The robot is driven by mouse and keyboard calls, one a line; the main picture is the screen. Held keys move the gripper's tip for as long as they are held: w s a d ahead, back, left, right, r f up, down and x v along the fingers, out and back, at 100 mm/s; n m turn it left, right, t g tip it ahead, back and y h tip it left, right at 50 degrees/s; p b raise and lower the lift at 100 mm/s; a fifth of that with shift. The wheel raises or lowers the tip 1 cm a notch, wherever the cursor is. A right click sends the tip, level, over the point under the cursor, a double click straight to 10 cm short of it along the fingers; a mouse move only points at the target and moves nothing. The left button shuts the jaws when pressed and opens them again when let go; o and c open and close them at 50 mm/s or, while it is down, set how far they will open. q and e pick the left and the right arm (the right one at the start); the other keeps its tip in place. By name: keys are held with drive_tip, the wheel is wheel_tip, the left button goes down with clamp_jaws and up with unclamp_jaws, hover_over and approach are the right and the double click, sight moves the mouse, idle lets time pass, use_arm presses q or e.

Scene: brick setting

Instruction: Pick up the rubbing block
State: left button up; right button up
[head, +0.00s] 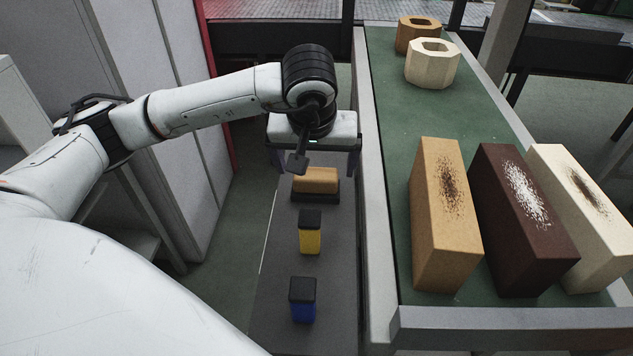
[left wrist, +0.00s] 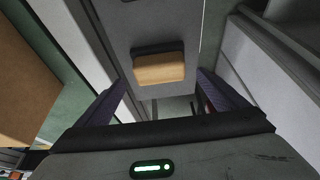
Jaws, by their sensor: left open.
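The rubbing block (head: 316,181) is a tan block with a dark base, lying on a narrow grey shelf (head: 275,290). It also shows in the left wrist view (left wrist: 159,69), ahead of the fingers and near the middle. My left gripper (head: 313,165) is above and just behind the block in the head view, pointing down, with its fingers apart and nothing between them. In the left wrist view the two dark fingers (left wrist: 158,92) stand wide on either side. My right gripper is not in view.
On the shelf nearer me stand a yellow container (head: 310,236) and a blue container (head: 302,304), both with black lids. A green-topped table (head: 395,110) at the right holds tan (head: 440,220), dark brown (head: 520,225) and cream (head: 585,210) bricks. White cabinets (head: 150,50) stand left.

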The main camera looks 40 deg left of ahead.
sight(316, 173)
use_arm(q)
drive_tip(key=x, duration=0.4)
drive_tip(key=shift+f, duration=0.25)
drive_tip(key=shift+c, duration=0.4)
drive_tip(key=c, duration=1.3)
drive_tip(key=shift+o, duration=0.2)
wheel_tip(316, 173, up, 10)
drive_tip(key=shift+r, duration=0.1)
